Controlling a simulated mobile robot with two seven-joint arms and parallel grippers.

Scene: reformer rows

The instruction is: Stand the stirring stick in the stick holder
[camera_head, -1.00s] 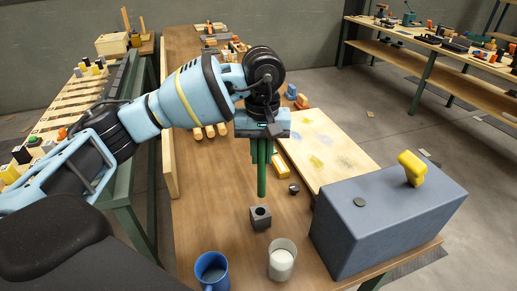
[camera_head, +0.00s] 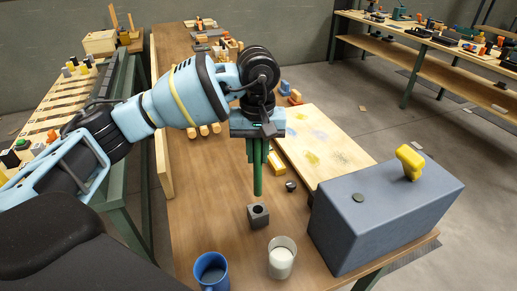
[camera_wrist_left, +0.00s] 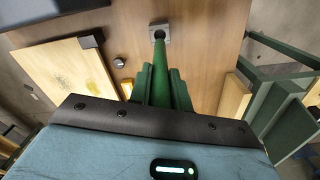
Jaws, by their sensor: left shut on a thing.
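The stirring stick (camera_head: 257,178) is a green rod, upright in my left gripper (camera_head: 257,157), which is shut on it. Its lower end hangs just above the stick holder (camera_head: 258,218), a small dark grey block with a round hole in its top. The stick looks nearly in line with the hole and outside it. In the left wrist view the stick (camera_wrist_left: 162,80) points toward the holder (camera_wrist_left: 166,29), whose dark hole shows just past the tip. The green fingers (camera_wrist_left: 165,95) flank the stick. My right gripper is not in view.
A blue mug (camera_head: 211,270) and a glass of white liquid (camera_head: 282,262) stand in front of the holder. A large blue-grey box (camera_head: 370,235) with a yellow handle stands right. A small dark piece (camera_head: 291,186) and a pale board (camera_head: 325,150) lie nearby.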

